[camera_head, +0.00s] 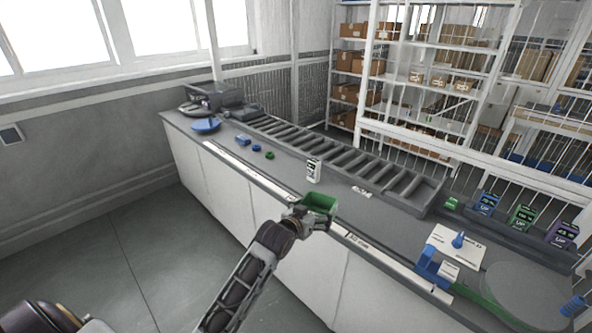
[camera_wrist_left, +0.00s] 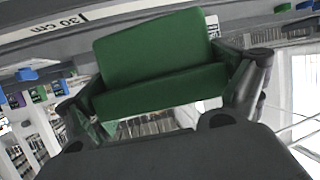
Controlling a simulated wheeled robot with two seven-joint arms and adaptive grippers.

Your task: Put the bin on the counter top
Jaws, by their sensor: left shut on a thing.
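A green bin (camera_head: 320,203) is at the front edge of the grey counter top (camera_head: 312,184) in the head view. My left gripper (camera_head: 309,216) is shut on the bin from the near side. In the left wrist view the green bin (camera_wrist_left: 155,62) fills the space between the two fingers of my left gripper (camera_wrist_left: 165,90). I cannot tell whether the bin's underside touches the counter. My right gripper is not in view.
A small white box (camera_head: 313,170) stands just behind the bin. A blue plate (camera_head: 206,125) lies at the far left, and a blue dispenser (camera_head: 436,266) sits at right.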

